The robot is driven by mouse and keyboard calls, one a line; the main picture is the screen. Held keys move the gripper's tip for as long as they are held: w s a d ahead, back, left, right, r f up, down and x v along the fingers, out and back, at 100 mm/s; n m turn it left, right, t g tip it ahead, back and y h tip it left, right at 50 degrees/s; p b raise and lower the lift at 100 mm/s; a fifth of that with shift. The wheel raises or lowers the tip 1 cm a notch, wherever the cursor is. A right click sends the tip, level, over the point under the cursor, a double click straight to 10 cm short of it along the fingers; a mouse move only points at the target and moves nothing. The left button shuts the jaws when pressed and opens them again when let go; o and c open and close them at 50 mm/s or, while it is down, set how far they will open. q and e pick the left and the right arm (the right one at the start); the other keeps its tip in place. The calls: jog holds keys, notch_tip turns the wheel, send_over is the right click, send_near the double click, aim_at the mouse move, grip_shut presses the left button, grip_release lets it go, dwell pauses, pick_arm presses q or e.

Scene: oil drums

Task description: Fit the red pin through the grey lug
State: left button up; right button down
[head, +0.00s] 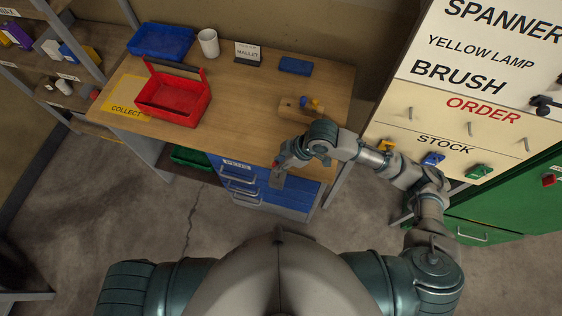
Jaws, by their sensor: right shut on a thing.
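My right gripper (279,173) hangs in front of the bench's front edge, above the blue drawer unit. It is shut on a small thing. A speck of red shows at the fingers, but the held thing is too small and covered to name surely. I cannot make out a grey lug for certain. A small wooden block (289,107) with blue and yellow parts lies on the bench, beyond the right forearm. My left gripper is out of view.
The wooden bench (235,120) carries a red toolbox (180,112), blue tray (161,41), white mug (208,42), MALLET sign (247,52) and blue box (295,65). Its middle is clear. A stock board (440,128) with pegs and coloured pieces and a green cabinet (515,208) stand right.

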jog(key=shift+d+f, duration=0.25)
jog(key=shift+f, duration=0.7)
jog(key=shift+a+f+b, duration=0.15)
jog(key=shift+f+b, duration=0.15)
jog(key=shift+f, duration=1.35)
jog(key=c, duration=0.9)
grip_release()
